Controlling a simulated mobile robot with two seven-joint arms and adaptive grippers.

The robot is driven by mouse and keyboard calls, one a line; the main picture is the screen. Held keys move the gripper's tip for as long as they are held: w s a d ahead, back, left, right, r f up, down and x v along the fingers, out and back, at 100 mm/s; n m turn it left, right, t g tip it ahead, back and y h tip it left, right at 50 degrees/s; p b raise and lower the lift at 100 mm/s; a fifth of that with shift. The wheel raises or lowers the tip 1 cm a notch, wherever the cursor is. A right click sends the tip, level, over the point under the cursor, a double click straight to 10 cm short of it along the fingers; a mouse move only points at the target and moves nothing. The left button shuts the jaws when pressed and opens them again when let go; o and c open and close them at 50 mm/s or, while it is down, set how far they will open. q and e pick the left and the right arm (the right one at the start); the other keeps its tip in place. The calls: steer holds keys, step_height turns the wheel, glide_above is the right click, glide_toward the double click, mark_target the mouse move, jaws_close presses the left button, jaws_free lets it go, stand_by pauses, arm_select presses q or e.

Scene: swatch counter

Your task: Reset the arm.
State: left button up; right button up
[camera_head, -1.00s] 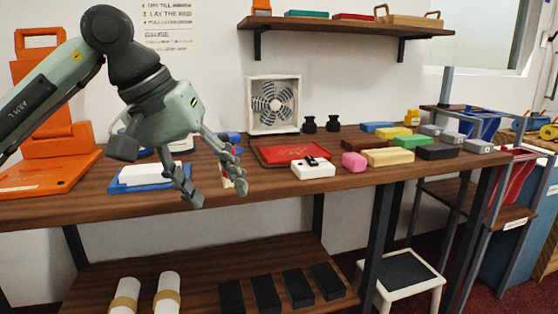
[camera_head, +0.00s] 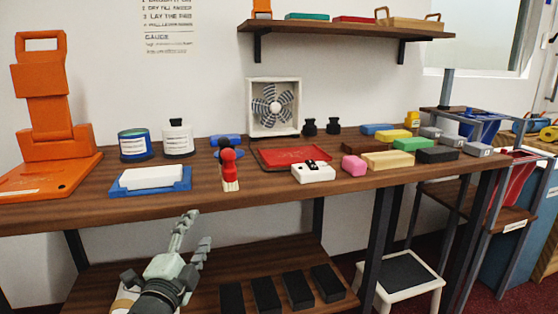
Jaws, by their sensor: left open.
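My left gripper (camera_head: 191,234) is open and empty. It shows at the lower left, in front of the counter (camera_head: 275,190) and below the level of its top, with its fingers pointing up. It hides part of the lower shelf behind it. My right gripper is not in view.
On the counter stand an orange stand (camera_head: 50,120), a blue tray (camera_head: 150,180) with a white block, two jars, a red-topped object (camera_head: 229,168), a red tray (camera_head: 290,155), a fan (camera_head: 274,107) and several coloured blocks. A white stool (camera_head: 400,275) stands below.

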arm_select(q)
steer(key=s+a+f+n+g+y, duration=0.1)
steer(key=s+a+f+n+g, duration=0.25)
steer(key=f, duration=0.45)
steer(key=s+a+f+n+g+y, duration=0.2)
steer(key=s+f+n, duration=0.15)
steer(key=f, duration=0.35)
steer(key=s+a+f+n+g+y, duration=0.1)
steer(key=s+a+f+n+g, duration=0.15)
steer(key=s+f, duration=0.4)
steer(key=s+a+f+n+g, duration=0.1)
steer(key=s+f+n+g, duration=0.4)
steer(key=s+f, duration=0.9)
steer(key=s+g, duration=0.2)
steer(key=s, duration=0.2)
steer(key=shift+s+f+g, duration=0.2)
steer(key=shift+f+g, duration=0.2)
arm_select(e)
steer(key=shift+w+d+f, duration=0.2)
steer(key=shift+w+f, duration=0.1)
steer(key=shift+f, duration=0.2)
arm_select(q)
steer(key=shift+a, duration=0.1)
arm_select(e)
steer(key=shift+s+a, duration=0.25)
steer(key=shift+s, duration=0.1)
